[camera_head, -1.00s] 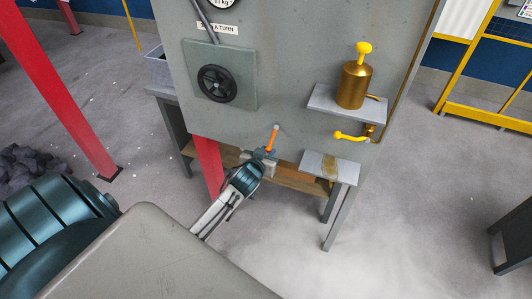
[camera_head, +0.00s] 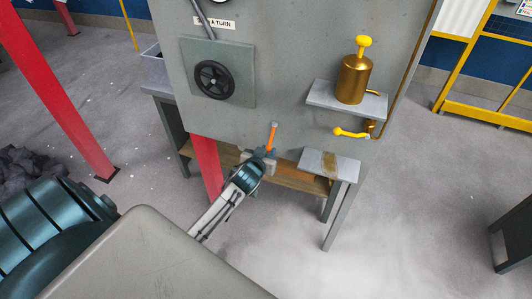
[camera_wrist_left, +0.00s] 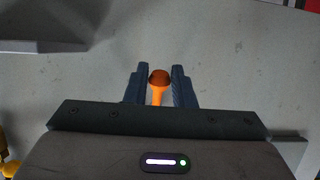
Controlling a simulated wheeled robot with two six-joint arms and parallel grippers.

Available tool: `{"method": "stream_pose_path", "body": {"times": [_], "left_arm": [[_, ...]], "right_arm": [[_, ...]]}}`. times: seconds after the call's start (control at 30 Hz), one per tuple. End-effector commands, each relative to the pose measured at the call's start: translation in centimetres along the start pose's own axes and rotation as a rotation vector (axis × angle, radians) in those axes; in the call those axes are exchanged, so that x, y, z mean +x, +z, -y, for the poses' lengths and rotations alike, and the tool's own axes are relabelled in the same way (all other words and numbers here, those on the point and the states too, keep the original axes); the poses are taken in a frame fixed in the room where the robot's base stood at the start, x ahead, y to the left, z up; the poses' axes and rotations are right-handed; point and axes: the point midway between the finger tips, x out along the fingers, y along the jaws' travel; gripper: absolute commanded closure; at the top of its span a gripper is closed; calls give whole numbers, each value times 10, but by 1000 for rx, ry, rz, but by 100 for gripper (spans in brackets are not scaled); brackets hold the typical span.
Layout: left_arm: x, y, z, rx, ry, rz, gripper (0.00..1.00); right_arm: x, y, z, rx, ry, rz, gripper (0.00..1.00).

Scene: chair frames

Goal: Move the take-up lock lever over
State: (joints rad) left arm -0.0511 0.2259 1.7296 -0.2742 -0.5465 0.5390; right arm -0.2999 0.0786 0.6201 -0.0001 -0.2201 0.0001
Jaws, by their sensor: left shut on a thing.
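The take-up lock lever, an orange handle (camera_head: 271,136) with a rounded tip, stands up at the lower edge of the grey panel, tilted slightly right. My left gripper (camera_head: 264,156) reaches it from below and left and is shut on it. In the left wrist view the orange lever (camera_wrist_left: 158,92) with its reddish-brown knob lies between the two dark fingers of my left gripper (camera_wrist_left: 160,84). The lever's lower part is hidden behind the gripper body. My right gripper is not in view.
The grey panel (camera_head: 285,60) bears a black handwheel (camera_head: 215,80) above left. To the right are a shelf (camera_head: 347,101) with a brass oiler (camera_head: 354,77), a yellow-handled tap (camera_head: 350,133) and a lower shelf (camera_head: 329,165). A red post (camera_head: 206,168) stands just left of my gripper.

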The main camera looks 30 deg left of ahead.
Motion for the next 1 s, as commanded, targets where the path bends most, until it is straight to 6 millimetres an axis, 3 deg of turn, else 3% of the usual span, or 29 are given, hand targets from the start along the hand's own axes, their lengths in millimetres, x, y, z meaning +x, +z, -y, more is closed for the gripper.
{"method": "stream_pose_path", "body": {"times": [0.27, 0.63, 0.9, 0.93, 1.0], "left_arm": [[2, 1, 0, 0, 0, 0, 90], [23, 8, 0, 0, 0, -1, 90], [24, 7, 0, 0, 0, 0, 90], [24, 7, 0, 0, 0, 0, 74], [24, 7, 0, 0, 0, 0, 60]], "right_arm": [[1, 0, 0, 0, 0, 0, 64], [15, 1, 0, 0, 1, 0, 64], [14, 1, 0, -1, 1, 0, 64], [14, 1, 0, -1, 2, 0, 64], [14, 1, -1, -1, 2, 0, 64]]}}
